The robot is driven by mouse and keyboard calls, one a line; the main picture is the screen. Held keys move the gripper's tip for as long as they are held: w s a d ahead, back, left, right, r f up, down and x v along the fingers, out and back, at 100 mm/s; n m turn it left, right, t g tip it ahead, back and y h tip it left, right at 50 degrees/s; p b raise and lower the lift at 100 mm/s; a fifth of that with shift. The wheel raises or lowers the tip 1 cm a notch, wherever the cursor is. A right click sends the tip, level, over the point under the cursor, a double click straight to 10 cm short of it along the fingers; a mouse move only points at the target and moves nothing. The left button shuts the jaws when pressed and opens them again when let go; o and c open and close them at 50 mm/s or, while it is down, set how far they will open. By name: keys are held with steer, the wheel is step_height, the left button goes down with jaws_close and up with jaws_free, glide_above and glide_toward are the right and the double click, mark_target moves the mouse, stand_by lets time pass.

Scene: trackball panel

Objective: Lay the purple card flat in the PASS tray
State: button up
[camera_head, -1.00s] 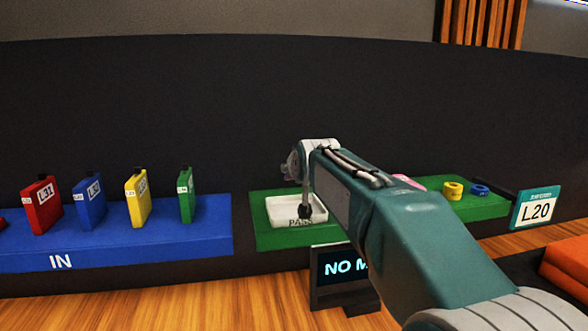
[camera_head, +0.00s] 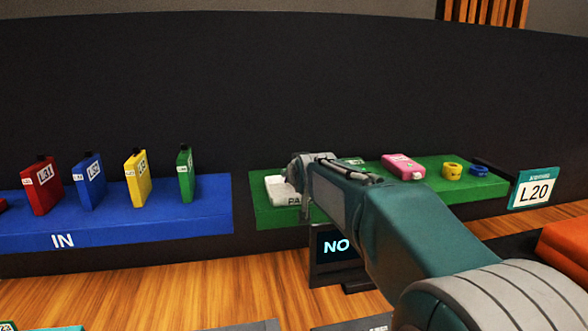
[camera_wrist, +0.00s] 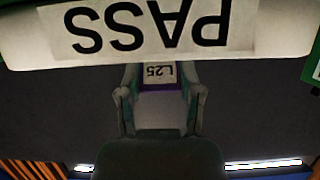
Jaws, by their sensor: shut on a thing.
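The purple card (camera_wrist: 160,87), with a white L25 label, is between the fingers of my gripper (camera_wrist: 162,80) in the wrist view. My gripper is shut on it. The white PASS tray (camera_wrist: 40,50) fills the top of that view, its lettering upside down; the card's upper end is close to the tray's front edge, and I cannot tell if they touch. In the head view the tray (camera_head: 279,186) sits at the left end of the green platform, partly covered by my arm. The card and fingers are hidden there.
A pink block (camera_head: 402,167), a yellow ring (camera_head: 452,171) and a blue ring (camera_head: 479,170) sit on the green platform (camera_head: 430,188). Red, blue, yellow and green cards stand on the blue IN platform (camera_head: 120,222). A dark sign (camera_head: 338,250) stands in front of the green platform.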

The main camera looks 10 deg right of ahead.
steer(key=o, duration=1)
steer(key=v, duration=1.2)
steer(key=shift+f, duration=0.1)
steer(key=s+f+g, duration=0.2)
steer(key=s+f, duration=0.4)
steer(key=s, duration=0.3)
steer(key=s+f+g, duration=0.3)
steer(key=s+f, duration=0.4)
steer(key=s, duration=0.2)
steer(key=s+f+g, duration=0.3)
steer(key=s+f, duration=0.3)
steer(key=s, duration=0.4)
steer(key=shift+f, duration=0.15)
